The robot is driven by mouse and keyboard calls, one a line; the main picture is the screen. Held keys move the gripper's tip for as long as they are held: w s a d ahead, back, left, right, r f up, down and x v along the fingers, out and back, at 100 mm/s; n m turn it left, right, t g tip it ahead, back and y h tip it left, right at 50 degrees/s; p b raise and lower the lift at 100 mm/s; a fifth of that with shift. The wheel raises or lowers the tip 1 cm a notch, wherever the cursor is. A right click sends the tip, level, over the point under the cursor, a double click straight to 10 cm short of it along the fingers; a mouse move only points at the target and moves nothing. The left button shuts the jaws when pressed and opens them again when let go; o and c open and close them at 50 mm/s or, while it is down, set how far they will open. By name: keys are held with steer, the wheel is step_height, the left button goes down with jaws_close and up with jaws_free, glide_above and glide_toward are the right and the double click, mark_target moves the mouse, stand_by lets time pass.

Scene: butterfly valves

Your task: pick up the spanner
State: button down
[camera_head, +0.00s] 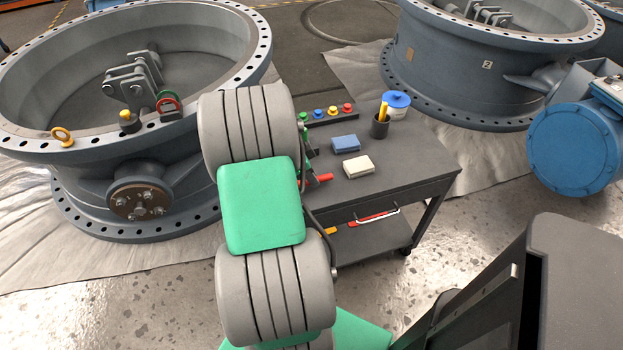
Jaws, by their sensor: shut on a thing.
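A red bar-like piece (320,179), which looks like part of the spanner, shows just right of my arm, over the top of the dark grey cart (410,160). Most of it is hidden behind my arm. A small dark and green part of my gripper (312,158) shows right above it. My gripper is shut on this red piece, though the fingertips are largely covered. I cannot tell whether the piece touches the cart top.
The cart top carries a blue block (345,144), a cream block (358,167), a dark cup (380,127), a blue-lidded tub (396,104) and a row of coloured knobs (332,112). Large valve bodies stand left (110,180) and right (470,70). A blue drum-shaped housing (575,148) stands at right.

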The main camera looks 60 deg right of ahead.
steer(key=w+a+r, duration=0.2)
steer(key=a+r, duration=0.9)
steer(key=a, duration=0.3)
steer(key=shift+w+r, duration=0.2)
steer(key=shift+w, duration=0.15)
steer(key=c, duration=1.8)
jaws_free()
steer(key=shift+d, duration=0.1)
steer(key=shift+c, duration=0.2)
jaws_close()
